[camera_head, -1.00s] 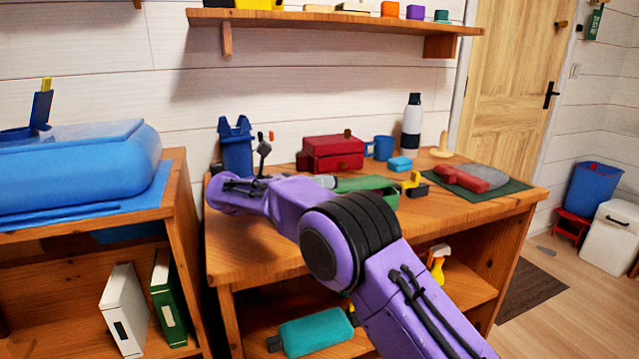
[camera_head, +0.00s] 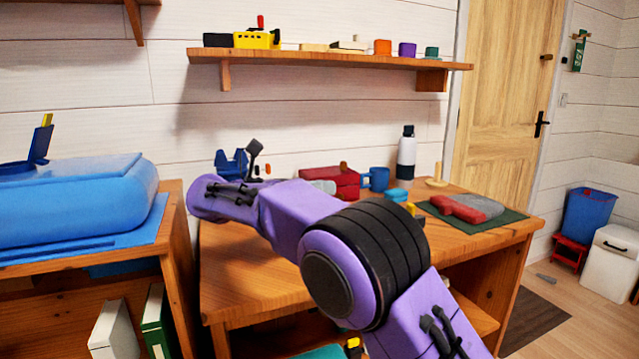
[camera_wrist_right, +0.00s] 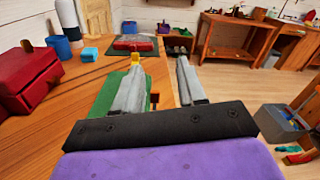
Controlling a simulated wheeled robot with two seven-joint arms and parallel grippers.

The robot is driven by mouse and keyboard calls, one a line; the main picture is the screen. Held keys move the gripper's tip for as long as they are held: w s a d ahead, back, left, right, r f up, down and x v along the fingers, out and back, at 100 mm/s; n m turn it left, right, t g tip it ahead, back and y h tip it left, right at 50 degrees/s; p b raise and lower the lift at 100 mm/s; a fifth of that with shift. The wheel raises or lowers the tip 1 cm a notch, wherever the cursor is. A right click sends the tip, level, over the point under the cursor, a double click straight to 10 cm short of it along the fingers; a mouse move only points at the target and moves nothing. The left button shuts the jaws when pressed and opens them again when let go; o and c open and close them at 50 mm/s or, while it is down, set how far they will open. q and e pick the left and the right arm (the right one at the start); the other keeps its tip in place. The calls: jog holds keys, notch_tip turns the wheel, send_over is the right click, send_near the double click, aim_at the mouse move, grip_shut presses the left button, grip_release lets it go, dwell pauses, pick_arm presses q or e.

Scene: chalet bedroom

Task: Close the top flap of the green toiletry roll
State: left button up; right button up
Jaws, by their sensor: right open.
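The green toiletry roll (camera_wrist_right: 104,97) lies on the wooden desk in the right wrist view, at and below the left finger of my right gripper (camera_wrist_right: 159,65). The gripper is open, its two grey fingers apart and pointing along the desk. In the head view my purple right arm hides the roll. My left gripper is not in view.
A red box (camera_head: 330,181), a blue mug (camera_head: 376,178) and a white bottle (camera_head: 406,153) stand along the back of the desk (camera_head: 245,272). A red and grey item (camera_head: 468,208) lies on a dark green mat at the right. The desk's front left is clear.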

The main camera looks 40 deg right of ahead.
jog(key=s+a+r, duration=0.4)
jog(key=s+a, duration=0.1)
jog(key=s, duration=0.2)
jog(key=shift+s+r, duration=0.15)
jog(key=shift+s, duration=0.2)
